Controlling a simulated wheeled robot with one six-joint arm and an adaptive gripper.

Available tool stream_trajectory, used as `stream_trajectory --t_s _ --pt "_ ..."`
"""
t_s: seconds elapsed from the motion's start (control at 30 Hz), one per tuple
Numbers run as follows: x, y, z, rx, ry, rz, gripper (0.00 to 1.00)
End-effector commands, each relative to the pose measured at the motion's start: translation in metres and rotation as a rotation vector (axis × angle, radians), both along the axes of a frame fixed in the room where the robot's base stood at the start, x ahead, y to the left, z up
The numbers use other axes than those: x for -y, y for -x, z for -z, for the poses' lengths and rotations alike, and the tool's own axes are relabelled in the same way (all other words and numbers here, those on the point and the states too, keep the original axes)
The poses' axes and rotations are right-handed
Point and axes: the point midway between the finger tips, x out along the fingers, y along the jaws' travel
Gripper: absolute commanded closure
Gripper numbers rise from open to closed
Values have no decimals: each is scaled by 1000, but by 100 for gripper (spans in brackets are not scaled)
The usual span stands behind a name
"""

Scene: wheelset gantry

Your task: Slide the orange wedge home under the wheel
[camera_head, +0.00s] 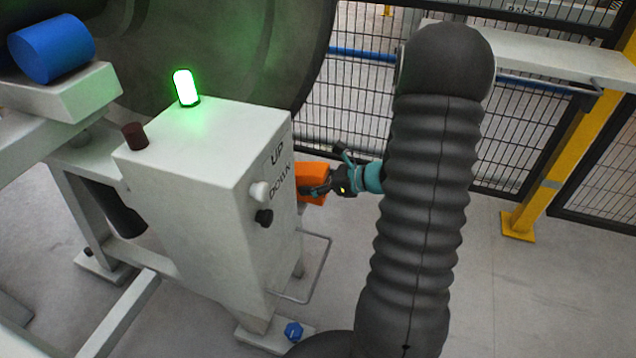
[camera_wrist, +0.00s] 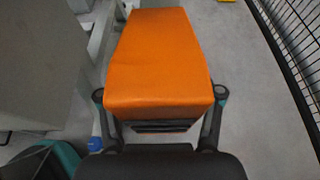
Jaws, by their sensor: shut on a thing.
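The orange wedge (camera_head: 312,182) shows in the head view just right of the grey control box, partly hidden by the box and my gripper. In the wrist view the orange wedge (camera_wrist: 158,65) fills the middle, its narrower end pointing away from me. My gripper (camera_head: 322,188) is shut on the wedge; in the wrist view its fingers (camera_wrist: 160,112) sit at both sides of the wedge's near end. The large dark wheel (camera_head: 235,55) stands behind the control box in the head view. Where the wedge's far end lies relative to the wheel is hidden.
The control box (camera_head: 215,200) with UP and DOWN labels and a lit green lamp (camera_head: 186,87) stands close left of my gripper. A mesh fence (camera_head: 350,110) runs behind, with a yellow post (camera_head: 570,140) at the right. Grey floor (camera_head: 500,300) at the right is clear.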

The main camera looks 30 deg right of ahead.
Motion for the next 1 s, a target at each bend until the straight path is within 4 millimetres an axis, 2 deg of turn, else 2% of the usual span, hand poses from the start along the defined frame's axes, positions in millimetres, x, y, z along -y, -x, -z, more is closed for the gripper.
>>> stream_trajectory --t_s 1.0 --pt "-46 -46 18 3 0 -1 93"
